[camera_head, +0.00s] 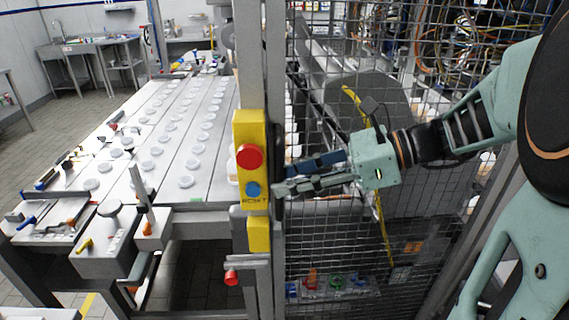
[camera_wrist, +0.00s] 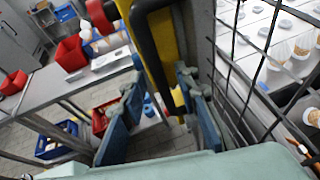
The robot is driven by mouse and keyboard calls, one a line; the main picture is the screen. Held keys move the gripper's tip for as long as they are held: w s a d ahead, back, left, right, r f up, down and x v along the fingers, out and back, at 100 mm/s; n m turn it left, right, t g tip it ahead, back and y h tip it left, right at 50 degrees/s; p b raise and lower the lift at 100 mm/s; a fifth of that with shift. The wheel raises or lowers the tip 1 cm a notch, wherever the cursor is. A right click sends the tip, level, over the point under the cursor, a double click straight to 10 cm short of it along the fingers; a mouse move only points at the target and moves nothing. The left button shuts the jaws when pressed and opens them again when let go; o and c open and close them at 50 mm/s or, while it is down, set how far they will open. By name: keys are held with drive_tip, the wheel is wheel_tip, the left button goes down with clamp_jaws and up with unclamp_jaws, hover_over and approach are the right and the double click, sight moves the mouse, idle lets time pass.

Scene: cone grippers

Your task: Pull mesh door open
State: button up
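The mesh door (camera_head: 330,215) is a dark wire grid in a grey frame, right of a grey post. Its mesh also shows at the right of the wrist view (camera_wrist: 235,85). A black handle bar (camera_wrist: 147,45) runs beside the yellow box (camera_wrist: 181,35) in the wrist view. In the head view the handle is a dark upright strip (camera_head: 278,150) at the door's edge. My gripper (camera_head: 279,180) reaches in from the right, its tips at the handle. Its two blue-padded fingers (camera_wrist: 160,82) are apart, with the bar's lower end between them. Contact cannot be told.
The yellow box (camera_head: 252,140) with a red button (camera_head: 249,157) and a blue button is on the post. A conveyor table (camera_head: 165,135) with several white lids lies left of it. Red bins (camera_wrist: 72,52) stand beyond the post in the wrist view. Tiled floor shows at far left.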

clamp_jaws()
idle(0.3)
drive_tip(key=shift+s, duration=0.2)
